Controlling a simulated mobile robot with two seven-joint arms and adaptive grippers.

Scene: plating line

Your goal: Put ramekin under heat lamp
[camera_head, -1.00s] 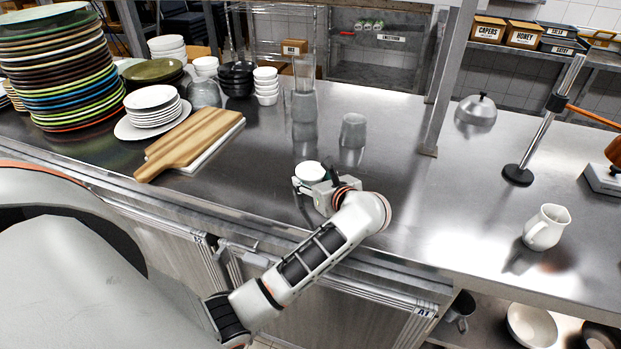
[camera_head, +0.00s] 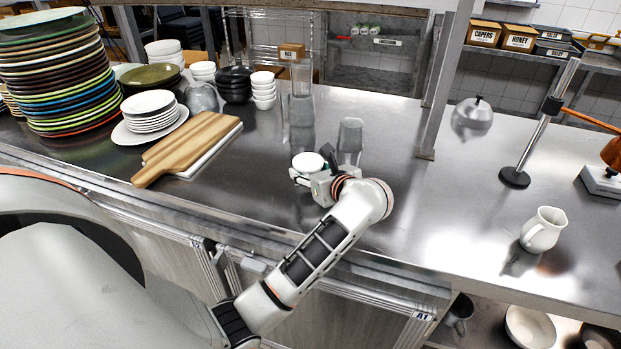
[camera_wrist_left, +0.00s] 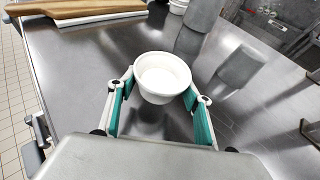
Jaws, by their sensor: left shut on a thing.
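A small white ramekin (camera_head: 308,162) is held in my left gripper (camera_head: 311,176) over the steel counter in the head view. In the left wrist view the ramekin (camera_wrist_left: 162,78) is upright and looks empty, between the green-padded fingers of my left gripper (camera_wrist_left: 162,100). Whether its base clears the counter is hard to tell. On the right of the head view a stand with a round black base (camera_head: 515,178) carries an orange arm. An orange shade (camera_head: 611,152), apparently of the heat lamp, is cut off at the right edge. My right gripper is not in view.
Grey tumblers (camera_head: 350,138) stand just behind the gripper. A steel post (camera_head: 440,90) rises between it and the lamp side. A white jug (camera_head: 544,229) and a steel dome (camera_head: 473,113) stand right.

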